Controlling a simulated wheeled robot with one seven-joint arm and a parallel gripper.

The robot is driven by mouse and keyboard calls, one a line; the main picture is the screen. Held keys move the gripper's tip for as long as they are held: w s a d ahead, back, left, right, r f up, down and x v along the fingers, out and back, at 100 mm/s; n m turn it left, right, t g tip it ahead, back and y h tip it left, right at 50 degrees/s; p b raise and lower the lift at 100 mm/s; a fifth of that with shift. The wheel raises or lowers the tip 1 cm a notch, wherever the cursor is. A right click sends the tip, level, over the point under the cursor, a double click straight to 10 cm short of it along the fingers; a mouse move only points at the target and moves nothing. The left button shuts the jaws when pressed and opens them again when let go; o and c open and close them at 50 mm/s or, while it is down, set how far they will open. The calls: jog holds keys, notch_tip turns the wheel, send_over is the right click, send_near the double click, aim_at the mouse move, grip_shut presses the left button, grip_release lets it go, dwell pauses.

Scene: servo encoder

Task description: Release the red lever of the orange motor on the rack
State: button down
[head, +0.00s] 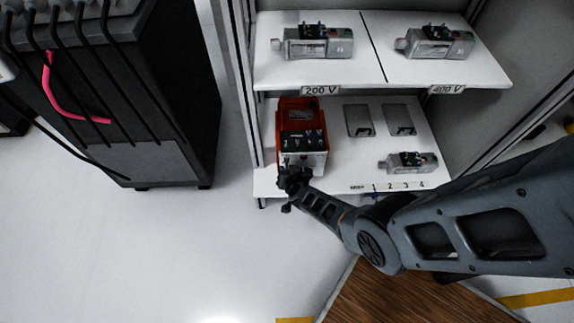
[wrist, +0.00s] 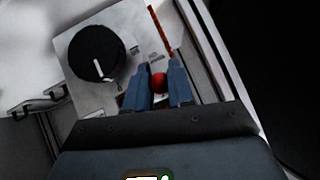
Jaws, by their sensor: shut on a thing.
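The orange-red motor unit (head: 299,112) with a dark panel and grey front stands at the left of the lower shelf. My gripper (head: 289,178) is at its front face. In the wrist view, a grey face plate (wrist: 122,28) carries a black round dial (wrist: 97,53) with a white mark. The red ball-shaped lever knob (wrist: 158,83) is between the two blue fingers of my gripper (wrist: 159,75), which are shut on it. The rest of the lever is hidden.
The lower shelf (head: 343,177) also holds a small grey motor (head: 409,162) and two grey plates. Two grey motors stand on the upper shelf (head: 374,76), above labels 200 V and 400 V. A black cabinet (head: 150,140) with cables stands left. Open floor lies in front.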

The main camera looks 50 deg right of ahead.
jog(key=shift+d+r+g+y+p, duration=0.3)
jog(key=shift+r+g+y+p, duration=0.55)
jog(key=shift+p, duration=0.85)
jog(key=shift+w+f, duration=0.1)
jog(key=shift+y+p, duration=0.25)
jog(key=shift+p, duration=0.05)
jog(key=c, duration=1.3)
grip_release()
jog(key=shift+a, duration=0.1)
jog(key=shift+p+v, duration=3.9)
jog(key=shift+p, duration=0.25)
